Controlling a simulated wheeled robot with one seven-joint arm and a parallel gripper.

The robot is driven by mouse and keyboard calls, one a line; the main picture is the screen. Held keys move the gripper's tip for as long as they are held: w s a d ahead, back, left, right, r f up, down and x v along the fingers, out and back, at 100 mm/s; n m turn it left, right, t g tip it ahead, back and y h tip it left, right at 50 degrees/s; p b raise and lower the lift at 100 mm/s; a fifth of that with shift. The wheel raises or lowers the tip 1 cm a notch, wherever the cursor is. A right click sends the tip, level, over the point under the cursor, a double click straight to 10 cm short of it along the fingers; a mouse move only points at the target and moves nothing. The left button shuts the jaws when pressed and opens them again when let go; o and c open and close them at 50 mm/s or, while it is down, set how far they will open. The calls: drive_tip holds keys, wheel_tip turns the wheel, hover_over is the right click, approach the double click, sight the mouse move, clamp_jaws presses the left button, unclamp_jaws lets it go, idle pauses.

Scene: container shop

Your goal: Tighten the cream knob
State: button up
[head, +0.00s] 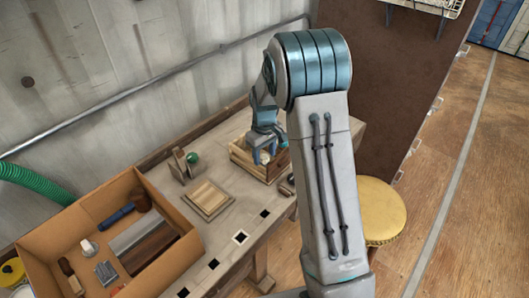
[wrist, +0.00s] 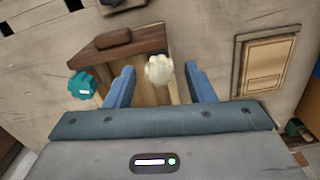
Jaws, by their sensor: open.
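The cream knob (wrist: 159,69) is pale and ribbed. In the wrist view it shows between the two blue fingers of my gripper (wrist: 160,68), with a gap on each side. The fingers are open and hold nothing. In the head view my gripper (head: 264,156) is down at the wooden box (head: 245,167), at the far end of the bench. A pale bit between the fingers there is too small to make out. A teal knob (wrist: 82,86) sits just outside the left finger in the wrist view.
A framed wooden panel (head: 208,199) lies on the bench beside an upright wooden piece with a green knob (head: 192,158). A large cardboard box (head: 78,214) holds several tools. A yellow round stool (head: 382,208) stands to the right. Bench top shows bare around the panel.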

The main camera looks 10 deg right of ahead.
drive_tip(key=c, duration=1)
drive_tip(key=shift+f+m, duration=0.1)
drive_tip(key=shift+m, duration=0.3)
drive_tip(key=m+b, duration=0.1)
drive_tip(key=m, duration=0.2)
drive_tip(key=shift+m, duration=0.3)
drive_tip(key=m+b, duration=0.1)
drive_tip(key=m, duration=0.3)
drive_tip(key=shift+m, duration=0.3)
drive_tip(key=m, duration=0.4)
drive_tip(key=shift+m, duration=2.1)
